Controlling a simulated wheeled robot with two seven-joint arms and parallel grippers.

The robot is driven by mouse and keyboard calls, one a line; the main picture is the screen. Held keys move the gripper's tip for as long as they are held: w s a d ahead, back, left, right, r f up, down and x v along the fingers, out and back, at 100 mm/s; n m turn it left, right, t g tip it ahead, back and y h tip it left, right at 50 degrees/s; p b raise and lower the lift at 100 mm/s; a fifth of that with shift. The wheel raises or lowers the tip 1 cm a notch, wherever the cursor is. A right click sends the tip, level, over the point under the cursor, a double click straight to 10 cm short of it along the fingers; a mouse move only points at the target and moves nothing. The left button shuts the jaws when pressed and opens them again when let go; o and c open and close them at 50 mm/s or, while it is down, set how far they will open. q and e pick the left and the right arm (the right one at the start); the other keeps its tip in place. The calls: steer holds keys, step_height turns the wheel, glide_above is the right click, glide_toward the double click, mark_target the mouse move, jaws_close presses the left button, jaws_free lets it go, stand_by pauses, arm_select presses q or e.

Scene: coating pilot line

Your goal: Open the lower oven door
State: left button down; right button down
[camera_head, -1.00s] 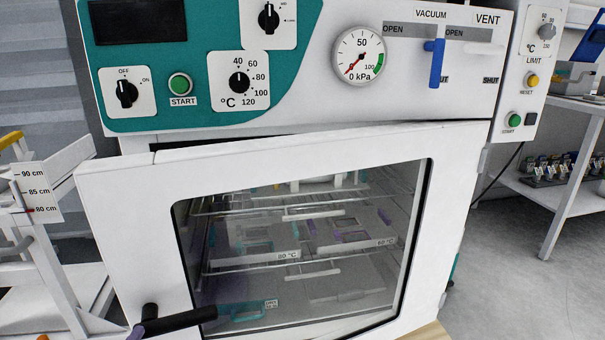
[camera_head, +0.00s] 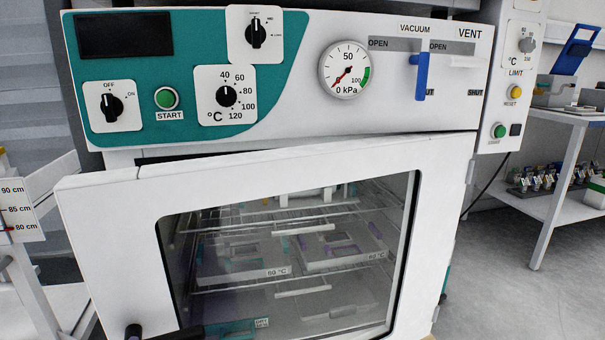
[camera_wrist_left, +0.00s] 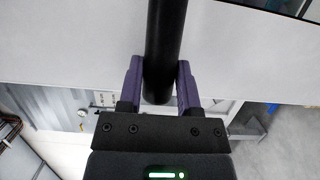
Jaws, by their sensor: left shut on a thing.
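The white oven door (camera_head: 110,215) with a dark-edged window (camera_head: 290,255) fills the lower middle of the head view. Its left side stands out from the oven body, so it is ajar, with its right side close to the body. The black bar handle (camera_head: 134,331) shows only in part at the bottom left of the door. In the left wrist view my left gripper (camera_wrist_left: 160,75) has its purple fingers on both sides of the black handle bar (camera_wrist_left: 166,35), shut on it. My right gripper is not in view.
Above the door is the control panel (camera_head: 285,110) with knobs, a gauge and a blue vacuum lever (camera_head: 421,77). Shelves with labelled trays show through the window. A bench (camera_head: 555,115) with items stands at the right, and a height scale (camera_head: 18,210) at the left. Floor is clear at right.

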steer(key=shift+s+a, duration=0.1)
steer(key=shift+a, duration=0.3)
arm_select(q)
steer(key=shift+s, duration=0.1)
